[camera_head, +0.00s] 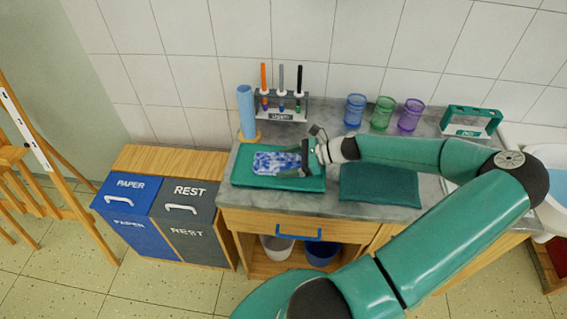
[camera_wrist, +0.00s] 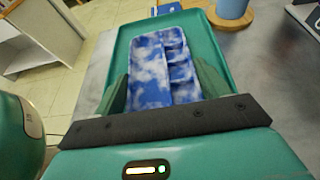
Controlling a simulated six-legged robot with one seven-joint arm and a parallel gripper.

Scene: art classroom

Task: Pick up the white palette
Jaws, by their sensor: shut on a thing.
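A palette (camera_head: 277,163) with a blue-and-white cloudy pattern, rather than plain white, is over the green tray (camera_head: 270,182) on the counter. The wrist view shows the palette (camera_wrist: 150,68) lengthwise, with one long compartment at left and several small ones at right. My gripper (camera_head: 305,157) reaches in from the right and is shut on the palette's near end. In the wrist view, the green fingers of my gripper (camera_wrist: 162,84) press on its two long sides. I cannot tell whether the palette touches the tray. Its nearest end is hidden by my gripper.
A blue cylinder (camera_head: 246,112) and a marker rack (camera_head: 282,106) stand behind the tray. Blue, green and purple cups (camera_head: 383,113) are at the back. A dark green folded cloth or mat (camera_head: 379,186) lies right of the tray, beneath my arm. Paper and rest bins (camera_head: 190,215) stand left.

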